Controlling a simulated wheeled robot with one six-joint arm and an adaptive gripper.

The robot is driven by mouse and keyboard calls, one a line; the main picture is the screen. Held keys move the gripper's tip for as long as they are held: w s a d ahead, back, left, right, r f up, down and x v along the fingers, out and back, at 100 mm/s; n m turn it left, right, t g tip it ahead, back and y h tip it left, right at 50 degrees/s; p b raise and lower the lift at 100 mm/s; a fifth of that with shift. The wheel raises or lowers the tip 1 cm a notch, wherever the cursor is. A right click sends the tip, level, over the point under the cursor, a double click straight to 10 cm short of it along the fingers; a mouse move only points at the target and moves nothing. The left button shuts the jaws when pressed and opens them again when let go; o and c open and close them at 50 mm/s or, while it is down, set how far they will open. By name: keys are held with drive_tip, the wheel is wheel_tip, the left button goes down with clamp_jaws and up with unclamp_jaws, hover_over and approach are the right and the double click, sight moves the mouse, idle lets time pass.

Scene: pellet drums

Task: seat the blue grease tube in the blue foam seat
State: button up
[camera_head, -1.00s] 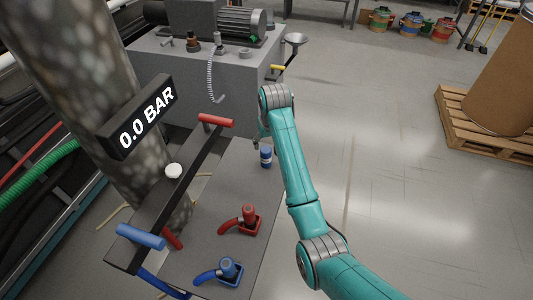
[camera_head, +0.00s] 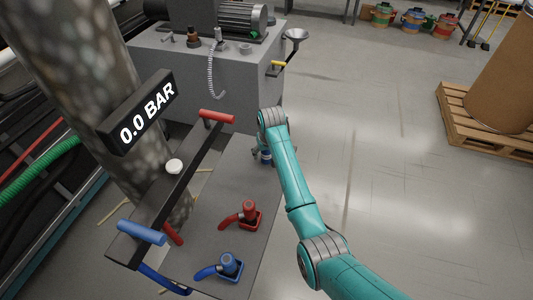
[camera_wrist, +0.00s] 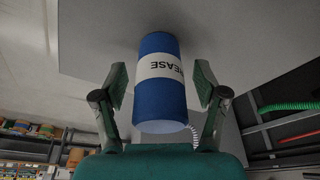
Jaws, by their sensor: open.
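The blue grease tube (camera_head: 266,158) with a white band stands upright near the right edge of the grey bench top. My gripper (camera_head: 263,153) is low at the tube, partly hidden by my arm. In the wrist view the grease tube (camera_wrist: 161,100) stands between the two fingers of my open gripper (camera_wrist: 160,88), with a gap on each side. No blue foam seat can be made out with certainty. A blue square base (camera_head: 229,267) with a blue upright part and a curved blue handle sits at the bench's near end.
A similar red fitting (camera_head: 248,214) stands between the tube and the blue one. A dark bar with red (camera_head: 217,116) and blue (camera_head: 141,232) grips runs along the bench's left side. A grey machine block (camera_head: 190,85) stands behind. Open floor lies to the right.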

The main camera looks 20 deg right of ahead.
clamp_jaws()
idle(0.3)
